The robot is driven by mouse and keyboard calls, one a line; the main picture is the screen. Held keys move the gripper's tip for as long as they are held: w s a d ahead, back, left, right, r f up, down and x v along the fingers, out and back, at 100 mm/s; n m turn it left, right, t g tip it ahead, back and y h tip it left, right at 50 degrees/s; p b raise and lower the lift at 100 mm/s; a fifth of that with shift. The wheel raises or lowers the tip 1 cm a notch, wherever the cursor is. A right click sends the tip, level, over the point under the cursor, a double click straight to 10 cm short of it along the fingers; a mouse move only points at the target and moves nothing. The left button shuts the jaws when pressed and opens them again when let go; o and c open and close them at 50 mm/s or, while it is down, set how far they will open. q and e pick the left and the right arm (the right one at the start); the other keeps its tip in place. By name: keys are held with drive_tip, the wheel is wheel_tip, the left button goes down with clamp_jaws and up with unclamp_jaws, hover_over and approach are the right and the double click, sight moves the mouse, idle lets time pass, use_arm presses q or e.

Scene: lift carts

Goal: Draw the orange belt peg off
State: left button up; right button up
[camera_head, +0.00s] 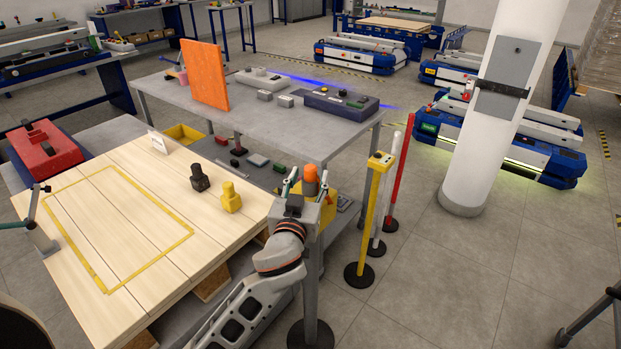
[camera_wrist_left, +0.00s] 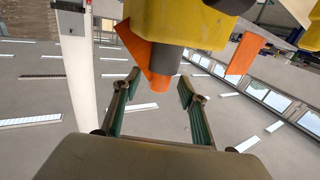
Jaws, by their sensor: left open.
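The orange belt peg (camera_head: 311,173) stands up between the fingers of my left gripper (camera_head: 307,182) in the head view. In the left wrist view the orange peg tip (camera_wrist_left: 160,84) meets a grey collar (camera_wrist_left: 164,62) below a yellow block (camera_wrist_left: 180,22). My left gripper (camera_wrist_left: 159,86) is open there, with one finger on each side of the tip and gaps on both sides. The gripper hides much of the peg's mount in the head view.
A grey table (camera_head: 240,100) with an orange panel (camera_head: 204,75) stands behind the gripper. A wooden-topped table (camera_head: 150,215) is at the left. A yellow post (camera_head: 369,220), a white post (camera_head: 384,210) and a red post (camera_head: 399,175) stand to the right, before a white pillar (camera_head: 490,130).

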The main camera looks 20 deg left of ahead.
use_arm(q)
drive_tip(key=shift+w+a+r, duration=0.1)
drive_tip(key=shift+w+a, duration=0.05)
drive_tip(key=shift+w, duration=1.25)
clamp_jaws()
use_arm(e)
drive_tip(key=shift+w+r, duration=0.35)
drive_tip(key=shift+r, duration=0.1)
drive_tip(key=shift+d, duration=0.1)
